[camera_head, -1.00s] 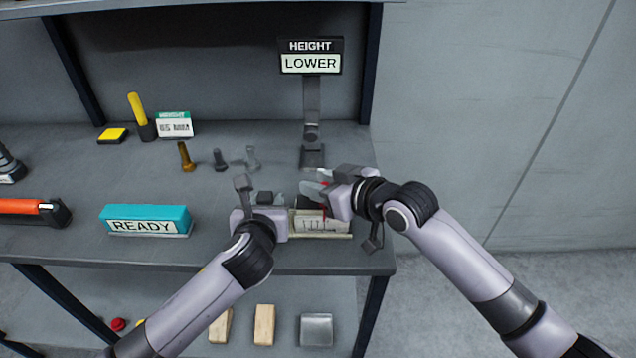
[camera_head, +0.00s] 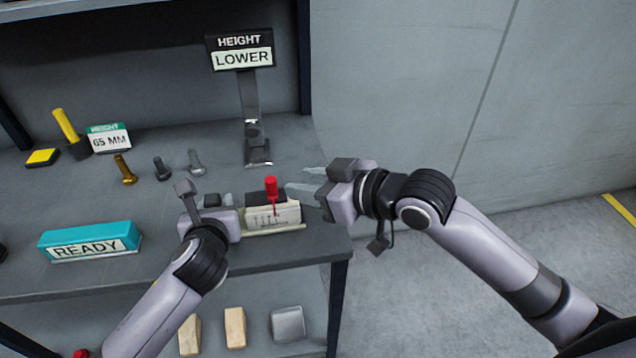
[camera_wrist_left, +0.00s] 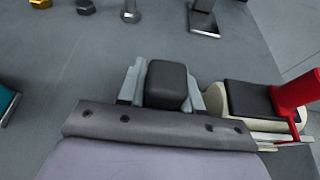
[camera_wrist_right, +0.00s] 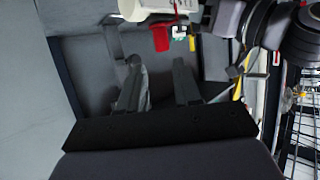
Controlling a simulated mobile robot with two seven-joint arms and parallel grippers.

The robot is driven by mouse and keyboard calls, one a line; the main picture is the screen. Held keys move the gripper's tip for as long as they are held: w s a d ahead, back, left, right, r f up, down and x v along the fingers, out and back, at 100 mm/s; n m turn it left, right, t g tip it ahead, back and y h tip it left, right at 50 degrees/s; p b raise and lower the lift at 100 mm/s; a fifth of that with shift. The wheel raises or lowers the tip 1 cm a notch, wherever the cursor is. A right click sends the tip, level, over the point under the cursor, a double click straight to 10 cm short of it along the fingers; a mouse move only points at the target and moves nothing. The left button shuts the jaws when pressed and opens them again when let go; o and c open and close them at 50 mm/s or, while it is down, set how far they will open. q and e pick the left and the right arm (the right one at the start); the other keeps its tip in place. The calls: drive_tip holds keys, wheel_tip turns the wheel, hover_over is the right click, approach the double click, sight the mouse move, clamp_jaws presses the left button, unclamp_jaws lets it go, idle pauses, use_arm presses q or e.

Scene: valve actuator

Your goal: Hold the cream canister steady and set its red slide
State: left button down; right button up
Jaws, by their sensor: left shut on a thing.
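The cream canister (camera_head: 278,217) lies near the shelf's front edge, with a dark top and scale marks on its front. Its red slide (camera_head: 271,188) stands up from it and also shows in the left wrist view (camera_wrist_left: 294,92). My left gripper (camera_wrist_left: 165,88) is shut on a dark block (camera_wrist_left: 167,84) at the canister's left end. Whether block and canister are joined is not clear. My right gripper (camera_head: 306,190) is just right of the red slide, apart from it, open and empty. The right wrist view shows its spread fingers (camera_wrist_right: 158,88) and the red slide (camera_wrist_right: 161,38).
A sign (camera_head: 240,55) reading HEIGHT LOWER stands behind the canister. A teal READY box (camera_head: 88,237) is at left. Several bolts (camera_head: 161,168), a 65 MM display (camera_head: 109,138) and a yellow-handled tool (camera_head: 66,127) stand further back. Open floor lies to the right.

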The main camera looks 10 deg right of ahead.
use_arm(q)
drive_tip(key=shift+a+f, duration=0.2)
drive_tip(key=shift+f, duration=0.15)
use_arm(e)
drive_tip(key=shift+v, duration=1)
use_arm(q)
drive_tip(key=c, duration=0.7)
unclamp_jaws()
drive_tip(key=shift+r, duration=0.15)
drive_tip(key=shift+d, duration=0.1)
drive_tip(key=shift+r, duration=0.1)
